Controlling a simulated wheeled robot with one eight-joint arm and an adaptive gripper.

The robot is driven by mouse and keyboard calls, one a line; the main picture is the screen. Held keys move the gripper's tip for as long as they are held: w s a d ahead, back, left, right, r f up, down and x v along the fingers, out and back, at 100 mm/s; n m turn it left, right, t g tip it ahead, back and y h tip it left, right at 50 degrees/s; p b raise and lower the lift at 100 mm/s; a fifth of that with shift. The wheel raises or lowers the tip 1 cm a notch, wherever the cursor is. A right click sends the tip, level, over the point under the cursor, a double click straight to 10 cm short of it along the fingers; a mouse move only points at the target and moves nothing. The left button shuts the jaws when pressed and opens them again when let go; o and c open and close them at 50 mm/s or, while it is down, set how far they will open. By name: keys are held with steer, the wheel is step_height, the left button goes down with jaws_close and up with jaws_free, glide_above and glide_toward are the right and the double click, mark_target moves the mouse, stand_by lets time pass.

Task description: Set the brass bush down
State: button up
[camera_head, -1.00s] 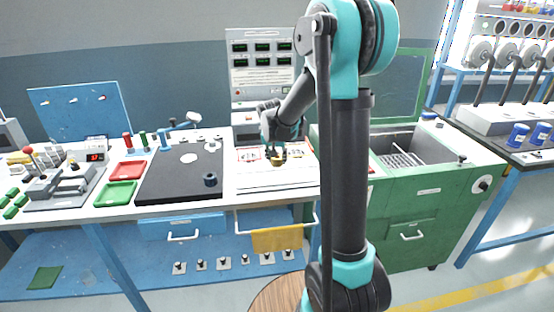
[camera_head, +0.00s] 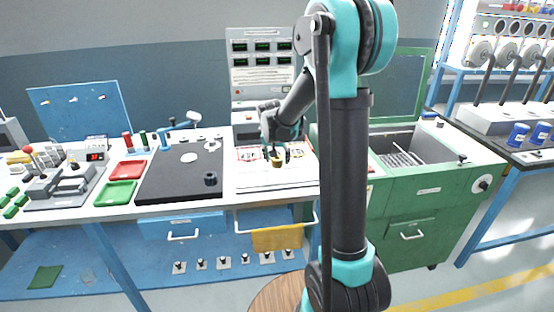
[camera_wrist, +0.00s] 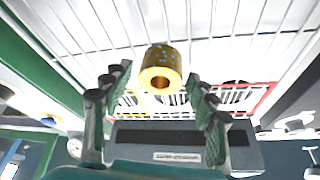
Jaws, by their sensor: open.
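The brass bush (camera_wrist: 161,70) is a short gold cylinder with bluish specks and a dark bore. It stands on a white surface with thin grey lines, and in the head view the bush (camera_head: 277,163) sits on the white panel (camera_head: 250,184) of the bench. My gripper (camera_head: 276,154) is over it from behind. In the wrist view my gripper (camera_wrist: 163,105) has its two dark ribbed fingers wide apart, one on each side of the bush, with clear gaps to it. The bush is in front of the fingertips and is not held.
A black mat (camera_head: 165,180) with a dark ring (camera_head: 210,178) lies left of the panel. Red (camera_head: 127,170) and green (camera_head: 115,193) trays are further left. A green open-topped machine (camera_head: 430,180) stands at right. A yellow cloth (camera_head: 277,238) hangs below the bench edge.

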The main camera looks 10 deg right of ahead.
steer(key=v, duration=1.1)
steer(key=s+d+f+n, duration=0.1)
steer(key=s+f, duration=0.3)
steer(key=s, duration=0.5)
steer(key=s+d+f+n+y, duration=0.1)
steer(key=s+d+f+n, duration=0.1)
steer(key=s+f, duration=0.3)
steer(key=s+d+f+n, duration=0.1)
steer(key=s+f, duration=0.4)
steer(key=s, duration=0.8)
steer(key=shift+d+f+y, duration=0.2)
steer(key=shift+d+y, duration=0.2)
steer(key=shift+d, duration=0.4)
